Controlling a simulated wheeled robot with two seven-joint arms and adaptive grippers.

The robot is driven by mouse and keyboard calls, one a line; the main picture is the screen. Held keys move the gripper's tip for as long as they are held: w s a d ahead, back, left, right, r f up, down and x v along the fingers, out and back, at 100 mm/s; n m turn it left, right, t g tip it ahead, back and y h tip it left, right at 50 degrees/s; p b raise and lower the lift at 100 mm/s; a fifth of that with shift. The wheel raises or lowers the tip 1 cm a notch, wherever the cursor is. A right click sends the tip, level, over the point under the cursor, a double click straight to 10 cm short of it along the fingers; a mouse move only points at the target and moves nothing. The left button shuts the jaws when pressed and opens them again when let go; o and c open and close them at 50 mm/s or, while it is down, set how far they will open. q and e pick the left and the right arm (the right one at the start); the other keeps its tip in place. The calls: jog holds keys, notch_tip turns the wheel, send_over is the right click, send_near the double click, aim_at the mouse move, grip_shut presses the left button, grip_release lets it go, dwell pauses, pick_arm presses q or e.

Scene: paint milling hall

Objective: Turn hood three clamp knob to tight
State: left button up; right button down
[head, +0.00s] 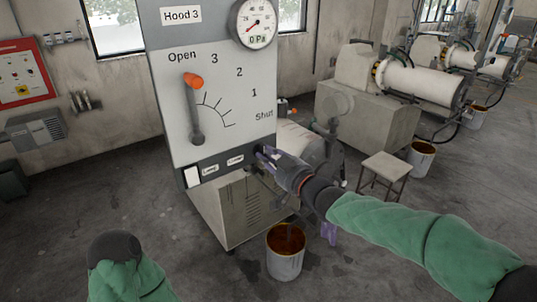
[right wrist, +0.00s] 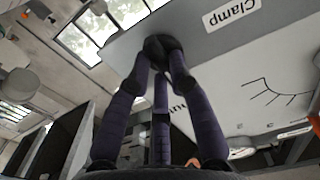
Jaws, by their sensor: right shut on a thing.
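The Hood 3 panel (head: 217,110) stands in front of me, with a lever (head: 194,105) whose orange tip points up near the "Open" mark. The clamp knob (right wrist: 160,45) is a small dark knob on the panel's lower strip, beside the "Clamp" label (right wrist: 232,14). In the head view my fingers mostly cover it. My right gripper (head: 264,155) reaches in from the right and its purple fingers are shut on the knob, as the right wrist view (right wrist: 161,62) also shows. The knob's angle cannot be read. My left arm shows only as a green sleeve with a dark end at the lower left; its gripper fingers are not visible.
A bucket (head: 286,252) with brown contents stands on the floor below my right arm. A stool (head: 385,172) and white mill machines (head: 420,82) stand behind to the right. A red panel (head: 22,72) hangs on the left wall. The floor at left is clear.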

jog(key=shift+f, duration=0.1)
dwell(0.4)
jog(key=c, duration=1.1)
grip_release()
jog(key=v, duration=1.2)
